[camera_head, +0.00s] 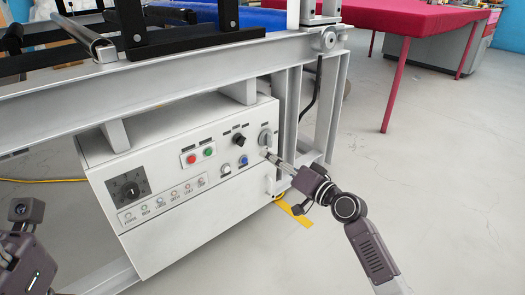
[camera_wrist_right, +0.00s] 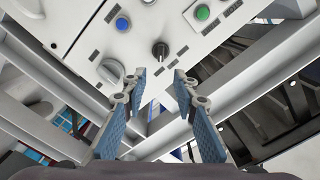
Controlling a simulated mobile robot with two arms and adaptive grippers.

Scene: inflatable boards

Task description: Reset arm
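My right gripper (camera_head: 270,156) is at the right end of the white control panel (camera_head: 190,215), just below the grey rotary knob (camera_head: 265,137). In the right wrist view my right gripper (camera_wrist_right: 159,76) has its two blue-padded fingers apart with nothing between them. A black knob (camera_wrist_right: 160,50) lies beyond the gap between the tips, and the grey knob (camera_wrist_right: 110,72) is left of the left finger. Whether a fingertip touches the panel cannot be told. Part of my left arm shows at the bottom left of the head view; its fingers are not visible.
The panel also carries a red button (camera_head: 191,159), a green button (camera_head: 208,152), a blue button (camera_head: 243,160) and a black dial (camera_head: 129,188). A grey metal frame (camera_head: 180,60) runs above it. A red-covered table (camera_head: 420,20) stands at the back right. Floor at right is clear.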

